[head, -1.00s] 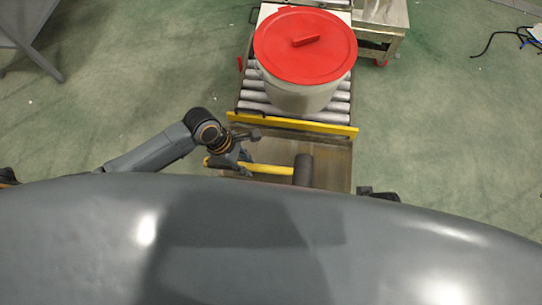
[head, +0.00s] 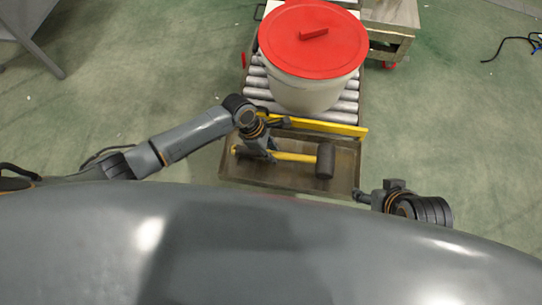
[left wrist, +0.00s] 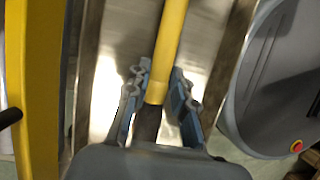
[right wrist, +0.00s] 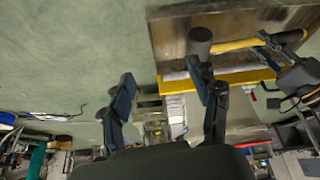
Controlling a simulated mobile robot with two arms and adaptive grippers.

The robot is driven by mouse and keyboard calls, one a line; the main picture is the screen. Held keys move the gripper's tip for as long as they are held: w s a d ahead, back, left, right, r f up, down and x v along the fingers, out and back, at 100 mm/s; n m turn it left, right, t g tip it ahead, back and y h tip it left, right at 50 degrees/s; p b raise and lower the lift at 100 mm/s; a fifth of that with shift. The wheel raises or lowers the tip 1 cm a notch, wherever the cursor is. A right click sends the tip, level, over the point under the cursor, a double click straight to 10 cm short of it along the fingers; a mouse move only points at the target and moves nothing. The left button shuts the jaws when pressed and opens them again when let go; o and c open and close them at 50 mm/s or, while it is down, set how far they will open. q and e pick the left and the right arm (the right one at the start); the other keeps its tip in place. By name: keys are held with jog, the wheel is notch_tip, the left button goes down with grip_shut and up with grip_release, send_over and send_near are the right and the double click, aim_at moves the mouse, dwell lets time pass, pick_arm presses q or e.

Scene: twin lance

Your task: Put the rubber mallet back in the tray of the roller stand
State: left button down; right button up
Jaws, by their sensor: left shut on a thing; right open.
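The rubber mallet has a dark cylindrical head (head: 325,161) and a yellow handle (head: 295,157). In the head view it lies across the shallow metal tray (head: 235,174) of the roller stand, head to the right. I cannot tell whether it rests on the tray floor or is just above it. My left gripper (head: 272,152) is shut on the handle; the left wrist view shows its fingers on both sides of the handle (left wrist: 168,45). My right gripper (head: 362,196) is open and empty beside the tray's right edge. The right wrist view shows the mallet head (right wrist: 200,40) beyond its fingers (right wrist: 160,80).
A pale drum with a red lid (head: 313,40) stands on the rollers (head: 258,84) behind the tray. A yellow bar (head: 340,129) separates rollers and tray. A wooden-topped cart (head: 390,20) stands behind right. The green floor on both sides is mostly clear.

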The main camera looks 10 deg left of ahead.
pick_arm(q)
notch_tip(320, 180, down, 2)
jog(key=shift+f+b, duration=0.25)
jog(key=shift+b, duration=0.45)
jog(key=shift+s, duration=0.1)
jog(key=c, duration=1.1)
grip_release()
jog(key=shift+f, duration=0.1)
pick_arm(e)
jog(key=w+a+r+t+y, duration=0.1)
jog(key=w+a+r+t, duration=0.1)
jog(key=w, duration=0.5)
jog(key=r+t, duration=0.1)
jog(key=t, duration=0.1)
jog(key=shift+w+a+r+t, duration=0.3)
jog(key=shift+w+r, duration=0.05)
jog(key=shift+r, duration=0.05)
